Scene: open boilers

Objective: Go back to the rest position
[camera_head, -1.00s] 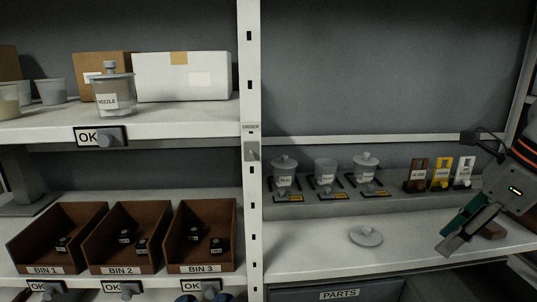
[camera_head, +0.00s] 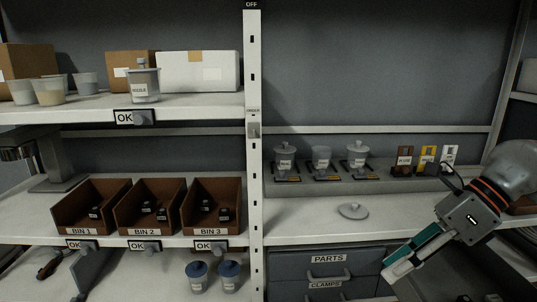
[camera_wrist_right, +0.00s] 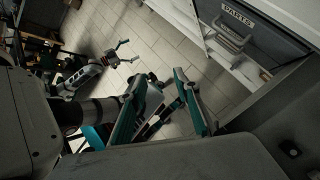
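My right gripper (camera_head: 394,272) hangs at the lower right in the head view, in front of the drawers and below the shelf edge, touching nothing. In the right wrist view its two teal-sided fingers (camera_wrist_right: 160,78) stand apart with nothing between them, above a tiled floor. My left gripper cannot be made out in the head view. Three grey boilers stand in a row on the right shelf. The left boiler (camera_head: 285,158) and right boiler (camera_head: 357,156) have lids on; the middle boiler (camera_head: 321,160) has none. A loose grey lid (camera_head: 353,211) lies on the shelf in front.
A drawer marked PARTS (camera_head: 328,268) is shut below. Three brown bins (camera_head: 149,204) stand at left. A white post (camera_head: 252,215) divides the shelves.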

